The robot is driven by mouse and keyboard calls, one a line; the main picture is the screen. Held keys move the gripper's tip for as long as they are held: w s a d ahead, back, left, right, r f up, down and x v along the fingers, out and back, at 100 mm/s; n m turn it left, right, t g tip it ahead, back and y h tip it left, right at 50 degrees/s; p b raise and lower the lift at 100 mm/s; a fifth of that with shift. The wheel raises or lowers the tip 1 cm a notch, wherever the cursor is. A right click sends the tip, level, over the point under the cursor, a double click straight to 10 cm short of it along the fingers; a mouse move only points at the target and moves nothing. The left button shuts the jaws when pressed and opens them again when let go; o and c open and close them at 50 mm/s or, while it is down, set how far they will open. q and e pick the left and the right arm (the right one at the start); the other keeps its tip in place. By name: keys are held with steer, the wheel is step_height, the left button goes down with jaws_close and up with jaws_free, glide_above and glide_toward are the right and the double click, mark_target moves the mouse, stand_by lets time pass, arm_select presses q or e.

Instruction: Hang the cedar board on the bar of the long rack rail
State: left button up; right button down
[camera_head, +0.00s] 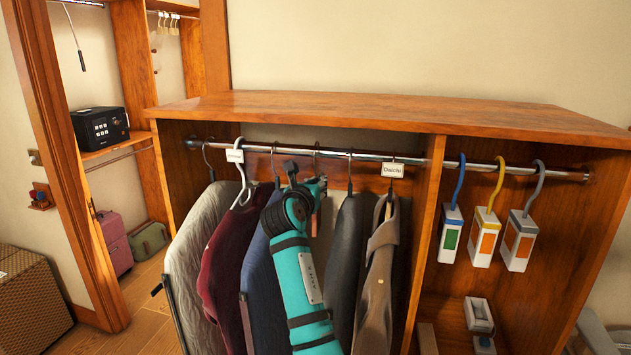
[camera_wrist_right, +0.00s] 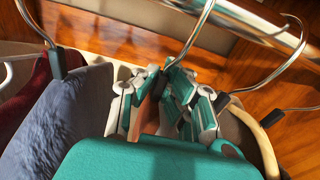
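My right gripper (camera_head: 318,188) reaches in among the hanging clothes, just under the long rack rail (camera_head: 330,152). In the right wrist view its teal and white fingers (camera_wrist_right: 168,100) close around the dark neck of a metal hook (camera_wrist_right: 200,40). A strip of brown wood, which looks like the cedar board (camera_wrist_right: 150,108), shows between the fingers; the rest is hidden by my gripper and arm. The hook rises to the rail (camera_wrist_right: 262,28); in the head view a hook (camera_head: 316,148) stands at the rail above the gripper. I cannot tell whether it bears on the bar. My left gripper is out of view.
A pale garment (camera_head: 195,250), a maroon one (camera_head: 222,265) and a blue one (camera_head: 262,285) hang left of my arm. A dark jacket (camera_head: 350,250) and a brown coat (camera_head: 380,275) hang close on its right. A divider (camera_head: 425,230) separates several hooked white blocks (camera_head: 483,240).

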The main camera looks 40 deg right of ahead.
steer(key=shift+d+f, duration=0.1)
steer(key=shift+f, duration=0.05)
steer(key=shift+w+d+f, duration=0.2)
steer(key=shift+w+d, duration=0.05)
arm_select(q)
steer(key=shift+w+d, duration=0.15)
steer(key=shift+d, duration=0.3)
arm_select(e)
steer(key=c, duration=1.4)
jaws_free()
steer(key=shift+s+a+r, duration=0.1)
steer(key=shift+a+r, duration=0.05)
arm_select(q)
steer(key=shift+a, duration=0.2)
arm_select(e)
steer(key=v, duration=1.2)
